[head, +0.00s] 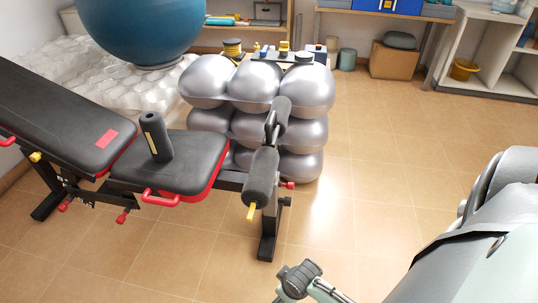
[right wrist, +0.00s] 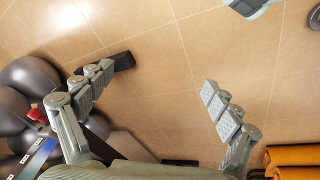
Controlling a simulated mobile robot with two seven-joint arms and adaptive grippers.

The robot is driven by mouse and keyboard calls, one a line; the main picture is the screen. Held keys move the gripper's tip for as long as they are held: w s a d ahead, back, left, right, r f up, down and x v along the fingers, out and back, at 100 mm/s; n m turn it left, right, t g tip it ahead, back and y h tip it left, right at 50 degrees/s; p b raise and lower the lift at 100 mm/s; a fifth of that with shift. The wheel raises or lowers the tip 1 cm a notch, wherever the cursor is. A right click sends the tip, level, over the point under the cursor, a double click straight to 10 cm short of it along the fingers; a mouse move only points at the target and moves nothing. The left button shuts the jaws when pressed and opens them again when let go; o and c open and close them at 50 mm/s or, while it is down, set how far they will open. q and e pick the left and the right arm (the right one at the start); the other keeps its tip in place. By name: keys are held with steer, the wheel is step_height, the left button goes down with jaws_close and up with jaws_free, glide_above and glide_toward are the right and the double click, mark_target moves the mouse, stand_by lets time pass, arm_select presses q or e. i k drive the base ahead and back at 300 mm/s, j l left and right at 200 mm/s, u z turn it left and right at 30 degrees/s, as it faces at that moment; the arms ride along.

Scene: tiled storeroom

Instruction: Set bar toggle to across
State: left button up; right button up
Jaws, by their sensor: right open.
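I cannot make out a bar toggle for certain in either view. A small stand (head: 285,58) behind the silver balls carries several small black, yellow and blue items, too small to identify. My right gripper (right wrist: 157,80) is open and empty in the right wrist view, its fingers spread wide above the tiled floor. In the head view only part of it shows at the bottom edge, right of the bench foot. My left gripper is in neither view.
A black and red weight bench (head: 190,160) with foam rollers stands at left, beside stacked silver balls (head: 305,133). A blue ball (head: 140,30) is behind it. Shelves (head: 485,45) and a cardboard box (head: 393,62) stand at the back right. The tiled floor at right centre is clear.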

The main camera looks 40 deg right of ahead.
mark_target(251, 213)
steer(key=z, duration=1.25)
